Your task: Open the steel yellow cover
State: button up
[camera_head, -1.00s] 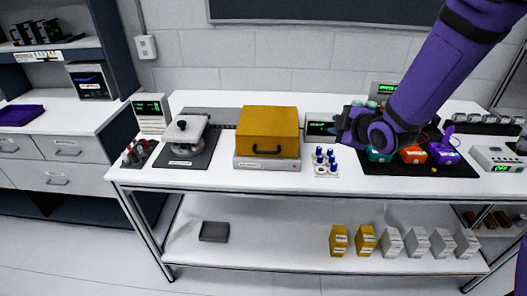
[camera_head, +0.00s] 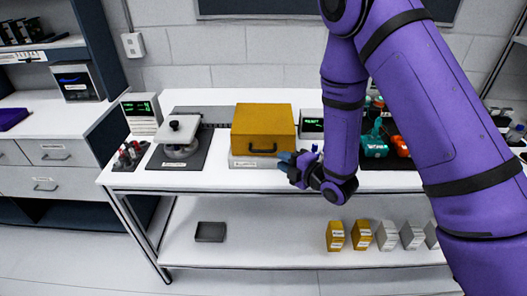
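The yellow cover (camera_head: 264,124) is a box-shaped lid with a dark handle (camera_head: 262,148) on its front face. It sits closed on a pale base (camera_head: 250,162) on the white workbench. My gripper (camera_head: 290,163) is just right of the cover's lower front corner, near the right end of the handle. Its fingertips are small and dark in this view, so I cannot tell whether they are open or touching the handle. My purple arm comes in from the right and hides part of the bench.
A grey device on a dark plate (camera_head: 180,140) stands left of the cover. A small display (camera_head: 311,124) stands behind my gripper. Teal and orange parts (camera_head: 374,145) lie right of my arm. Yellow boxes (camera_head: 335,236) and white boxes stand on the lower shelf.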

aim_at(266, 152)
jog(key=x, duration=0.8)
jog(key=shift+w+a, duration=0.25)
jog(key=shift+w, duration=0.05)
grip_shut()
